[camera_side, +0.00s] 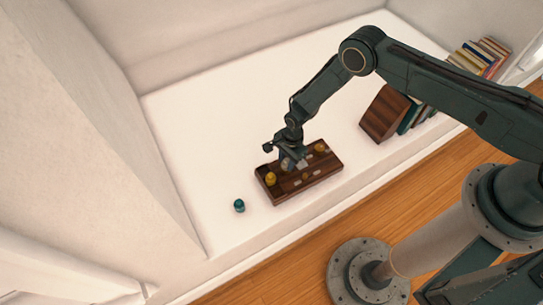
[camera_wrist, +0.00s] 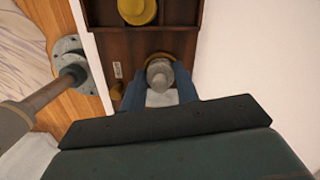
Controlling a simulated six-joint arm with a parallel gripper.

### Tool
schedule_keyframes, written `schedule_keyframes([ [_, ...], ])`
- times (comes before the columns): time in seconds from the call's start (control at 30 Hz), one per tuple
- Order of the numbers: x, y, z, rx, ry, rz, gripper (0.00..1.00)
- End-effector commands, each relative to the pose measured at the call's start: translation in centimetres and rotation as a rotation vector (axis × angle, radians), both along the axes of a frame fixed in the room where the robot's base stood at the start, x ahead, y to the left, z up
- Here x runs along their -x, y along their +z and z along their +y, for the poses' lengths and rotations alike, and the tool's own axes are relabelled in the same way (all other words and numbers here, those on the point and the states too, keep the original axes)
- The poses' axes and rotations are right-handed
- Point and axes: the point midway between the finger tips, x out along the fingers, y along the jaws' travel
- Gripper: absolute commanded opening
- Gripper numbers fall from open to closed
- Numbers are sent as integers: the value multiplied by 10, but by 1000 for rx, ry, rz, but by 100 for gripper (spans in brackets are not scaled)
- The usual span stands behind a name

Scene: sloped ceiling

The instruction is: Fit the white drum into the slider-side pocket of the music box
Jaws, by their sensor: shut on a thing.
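The music box (camera_side: 311,182) is a dark brown wooden box on the white surface. My gripper (camera_side: 289,163) is over its middle, pointing down. In the wrist view my gripper (camera_wrist: 160,93) is shut on the white drum (camera_wrist: 159,74), a pale grey-white knobbed cylinder between the two blue-grey fingers.
A teal drum (camera_side: 239,206) stands on the white surface left of the box. A brown wooden block (camera_side: 384,114) and books (camera_side: 411,114) stand to the right. A small brass knob (camera_wrist: 117,91) and pale label (camera_wrist: 118,70) are beside the left finger. The surface behind the box is clear.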

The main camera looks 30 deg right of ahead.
Motion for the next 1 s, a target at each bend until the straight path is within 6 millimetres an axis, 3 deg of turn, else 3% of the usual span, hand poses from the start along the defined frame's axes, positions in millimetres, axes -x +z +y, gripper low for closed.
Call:
schedule_keyframes([
  [0.47, -1, 19, 0, 0, 0, -2, 7],
  [0.77, -1, 62, 0, 0, 0, -2, 7],
  [1.0, -2, 109, 1, -2, 1, -4, 7],
])
